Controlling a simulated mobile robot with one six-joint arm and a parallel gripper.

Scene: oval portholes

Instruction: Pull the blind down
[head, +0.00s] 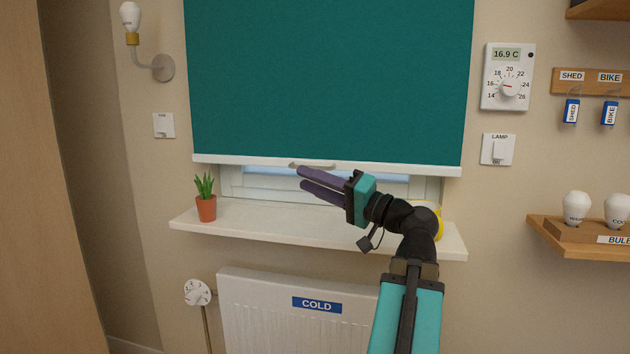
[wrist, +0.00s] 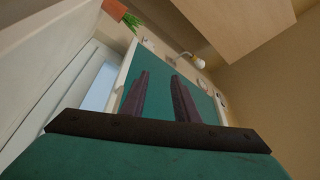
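The teal blind (head: 325,80) covers most of the window and ends in a white bottom bar (head: 240,162) a little above the sill. A small pale handle (head: 313,165) sits at the middle of the bar. My gripper (head: 300,178) has its two purple fingers apart, with the tips just below the handle and pointing left. In the wrist view the fingers of my gripper (wrist: 159,74) stand apart in front of the blind (wrist: 160,92), and I see nothing held. The handle cannot be made out there.
The white sill (head: 290,225) carries a potted plant (head: 206,205) at left and a yellow object (head: 439,222), partly hidden by my arm, at right. A radiator (head: 270,305) is below. A thermostat (head: 508,77) and lamp switch (head: 498,150) are on the right wall.

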